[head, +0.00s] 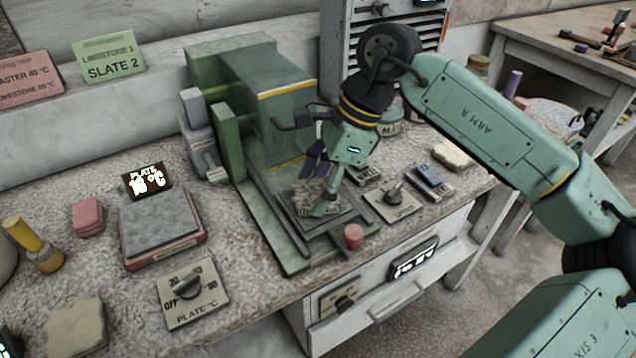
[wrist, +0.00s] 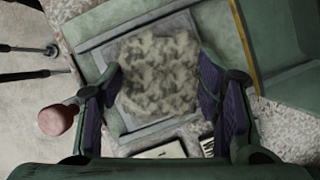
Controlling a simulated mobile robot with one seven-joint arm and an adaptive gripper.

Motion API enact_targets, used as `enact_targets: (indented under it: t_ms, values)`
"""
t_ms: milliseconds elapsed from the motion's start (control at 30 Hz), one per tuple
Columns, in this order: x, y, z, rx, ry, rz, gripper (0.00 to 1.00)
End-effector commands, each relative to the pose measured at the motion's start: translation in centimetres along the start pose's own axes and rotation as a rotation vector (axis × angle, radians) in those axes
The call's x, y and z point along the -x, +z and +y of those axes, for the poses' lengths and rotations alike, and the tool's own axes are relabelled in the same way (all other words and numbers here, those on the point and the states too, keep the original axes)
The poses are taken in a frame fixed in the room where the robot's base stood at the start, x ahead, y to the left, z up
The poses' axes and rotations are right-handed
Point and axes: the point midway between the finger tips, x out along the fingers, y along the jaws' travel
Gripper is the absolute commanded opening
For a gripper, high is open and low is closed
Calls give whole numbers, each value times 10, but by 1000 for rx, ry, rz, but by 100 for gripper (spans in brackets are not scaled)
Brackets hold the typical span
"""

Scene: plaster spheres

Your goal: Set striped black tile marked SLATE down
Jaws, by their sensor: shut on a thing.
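My gripper (head: 321,192) is low over the bed of the green machine, shut on a mottled grey-beige stone slab (wrist: 158,75). In the wrist view the slab lies between the two purple finger pads, over a square grey plate (wrist: 116,122). Whether it rests on the plate or hangs just above it I cannot tell. The slab also shows under the gripper in the head view (head: 307,192). I see no black stripes or SLATE marking on it. A small dark tile with pale stripes (head: 369,174) lies right of the gripper; its marking is too small to read.
The green machine (head: 235,90) rises behind and left of the gripper. A red knob (head: 353,236) stands at its front. A dial plate (head: 394,200) and a blue tile (head: 429,177) lie to the right.

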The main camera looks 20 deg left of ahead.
Motion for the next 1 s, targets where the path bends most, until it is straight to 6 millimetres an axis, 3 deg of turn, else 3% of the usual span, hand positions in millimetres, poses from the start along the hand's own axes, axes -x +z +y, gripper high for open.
enact_targets:
  t_ms: [333, 767, 1000]
  values:
    - [-1, 0, 0, 0, 0, 0, 78]
    - [6, 0, -1, -1, -1, 0, 78]
    - [53, 0, -1, 0, -4, 0, 78]
